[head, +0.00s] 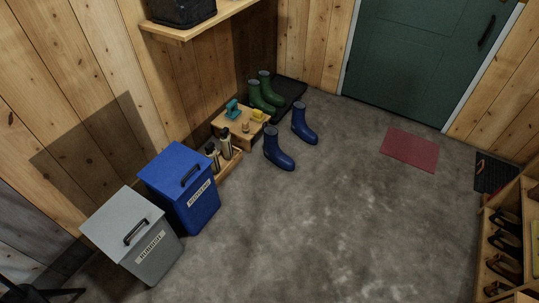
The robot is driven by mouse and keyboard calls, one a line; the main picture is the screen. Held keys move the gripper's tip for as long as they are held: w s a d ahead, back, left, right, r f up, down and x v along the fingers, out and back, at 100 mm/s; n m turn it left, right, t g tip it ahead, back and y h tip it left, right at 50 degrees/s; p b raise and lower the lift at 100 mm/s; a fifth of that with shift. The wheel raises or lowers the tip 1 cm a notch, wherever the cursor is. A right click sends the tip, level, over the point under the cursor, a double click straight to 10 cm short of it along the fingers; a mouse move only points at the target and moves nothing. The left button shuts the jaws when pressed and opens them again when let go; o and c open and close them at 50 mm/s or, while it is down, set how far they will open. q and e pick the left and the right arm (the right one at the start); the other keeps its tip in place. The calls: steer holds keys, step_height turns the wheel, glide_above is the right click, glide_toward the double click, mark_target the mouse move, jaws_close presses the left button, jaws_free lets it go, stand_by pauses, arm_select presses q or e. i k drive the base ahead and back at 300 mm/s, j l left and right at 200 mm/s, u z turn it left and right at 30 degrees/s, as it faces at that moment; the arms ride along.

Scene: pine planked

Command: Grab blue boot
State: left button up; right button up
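Two blue boots stand upright on the grey floor near the middle. The nearer blue boot (280,151) has its toe toward the lower right. The other blue boot (303,124) stands farther back and to the right, apart from it. A dark shape at the lower left corner appears to be part of my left gripper (42,292), cut off by the picture edge and far from both boots. Its opening is unclear. My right gripper is not in view.
Green boots (265,92) stand by a black mat (290,88). A low wooden bench (222,123) with small items and a tray of bottles (231,159) are left of the blue boots. Blue (182,185) and grey bins (132,237) stand left. A shoe rack (508,240) is right; the central floor is clear.

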mark_target(273, 153)
steer(key=i+l+u, duration=0.25)
steer(key=u, duration=0.2)
steer(key=i+l+u, duration=0.2)
steer(key=u, duration=0.25)
steer(key=k+l, duration=0.05)
steer(key=l, duration=0.05)
